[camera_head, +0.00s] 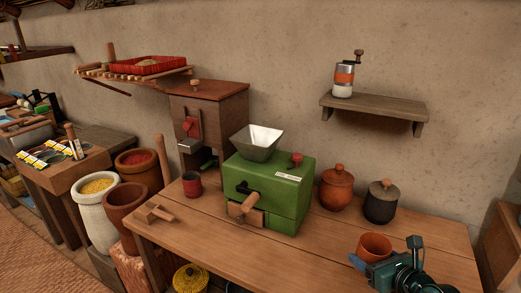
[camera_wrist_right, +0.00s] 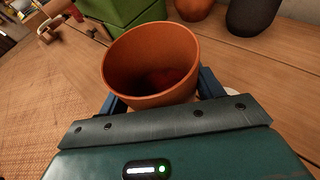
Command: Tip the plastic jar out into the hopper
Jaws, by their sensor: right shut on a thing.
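The orange plastic jar (camera_head: 374,243) is upright at the front right of the table, open at the top. My right gripper (camera_head: 386,255) is shut around it. In the right wrist view the jar (camera_wrist_right: 150,98) sits between the two blue fingers, with something dark reddish inside; I cannot tell how much. The hopper (camera_head: 257,141) is a flared silver funnel on top of the green mill (camera_head: 268,190), to the left of and behind the jar. It stands apart from the jar. My left gripper is out of view.
A lidded clay pot (camera_head: 336,187) and a dark lidded pot (camera_head: 380,203) stand right of the mill. A red cup (camera_head: 192,184) and a wooden mallet (camera_head: 153,213) are on the left. The front middle of the tabletop (camera_head: 285,262) is clear.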

